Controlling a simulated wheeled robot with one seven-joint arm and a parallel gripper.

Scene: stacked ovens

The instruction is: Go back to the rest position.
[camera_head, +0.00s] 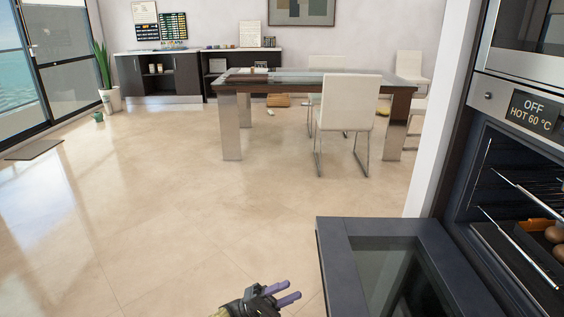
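My gripper (287,294) shows at the bottom edge of the head view, black with two purple fingers pointing right. The fingers are a little apart, with a gap and nothing seen between them. It is left of the lowered oven door (335,265) and apart from it in the picture. The oven (470,190) at the right is open, with its door folded down. Inside, on a dark tray (495,250), are brown round items (555,234) and something orange (538,224), partly cut off by the frame edge.
The upper oven's display (535,112) reads OFF, HOT 60 °C. A white wall edge (440,120) stands beside the ovens. A glass-topped table (290,78) and white chair (346,100) stand farther back. The tiled floor at the left and centre is clear.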

